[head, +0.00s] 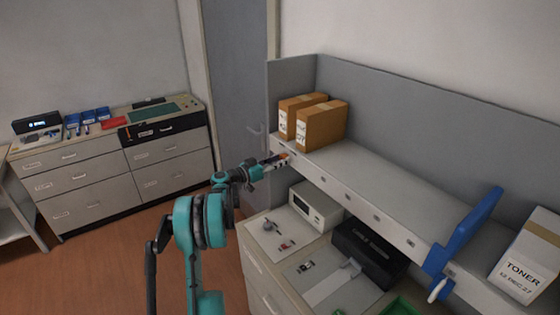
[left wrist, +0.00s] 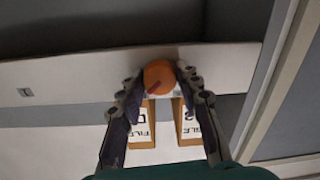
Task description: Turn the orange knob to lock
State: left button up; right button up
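In the head view the left gripper (head: 277,161) reaches the left end of the shelf's front edge and covers most of the knob there. My right gripper is not in view.
Two brown file boxes (head: 320,126) stand on the shelf (head: 385,180) near the gripper. Below are a white device (head: 315,205) and a black machine (head: 370,252). A blue panel (head: 470,225) and a toner box (head: 527,262) are at right. Drawers (head: 110,175) stand at left.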

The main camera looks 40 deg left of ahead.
pick_arm(q)
jog(key=c, duration=0.4)
jog(key=shift+a+n+b, duration=0.1)
jog(key=shift+n+b, duration=3.4)
jog(key=shift+n, duration=5.3)
jog(key=o, duration=1.1)
